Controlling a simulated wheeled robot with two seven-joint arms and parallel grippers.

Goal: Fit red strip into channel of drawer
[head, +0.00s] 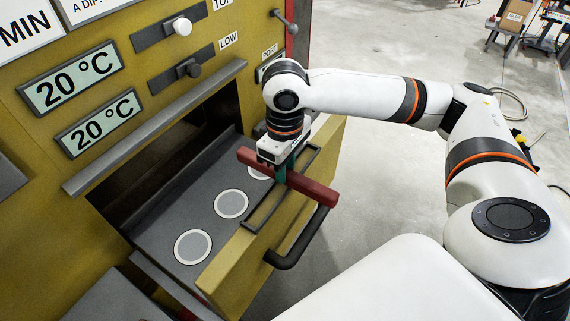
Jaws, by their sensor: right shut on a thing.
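The red strip (312,189) is a long dark-red bar. My right gripper (282,172) is shut on the strip near its middle, with green at the grip. The strip lies crosswise over the top edge of the yellow drawer front (228,266). The channel (262,213) is a dark-rimmed narrow slot along that top edge, and the strip is angled across it, not in line with it. I cannot tell whether the strip touches the rim. My left gripper is not in view.
The drawer is pulled out from the yellow oven, its grey floor (176,215) bearing round pale discs (193,246). A dark handle (296,243) juts from the drawer front. A grey bar (150,130) runs above the opening. Open floor (370,170) lies to the right.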

